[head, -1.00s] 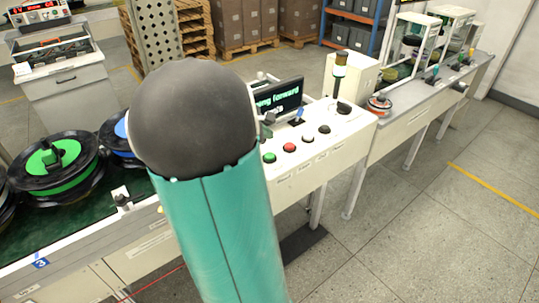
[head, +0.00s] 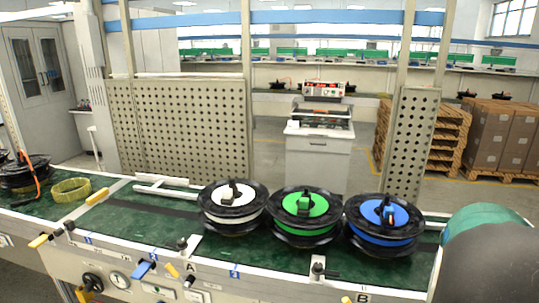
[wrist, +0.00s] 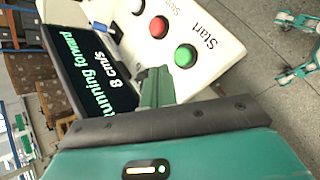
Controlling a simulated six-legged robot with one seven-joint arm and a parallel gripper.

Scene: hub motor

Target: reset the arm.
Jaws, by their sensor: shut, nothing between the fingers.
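My gripper (wrist: 154,84) shows in the wrist view as teal fingers, shut and empty. In that picture it lies in front of the white control panel (wrist: 215,22), just below and left of the green Start button (wrist: 185,55). I cannot tell whether it touches the panel. A red button (wrist: 158,27) is beside the green one. A dark screen (wrist: 88,65) reads "Running forward 8 cm/s". In the head view only grey and teal parts of my arm show at the lower right edge; the gripper is out of that picture.
The green conveyor (head: 140,215) carries three black hub motors with white (head: 232,206), green (head: 304,216) and blue (head: 384,223) centres. A yellow ring (head: 71,189) lies at its left. Perforated panels (head: 180,130) stand behind. Pallets with boxes (head: 500,135) are at the right.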

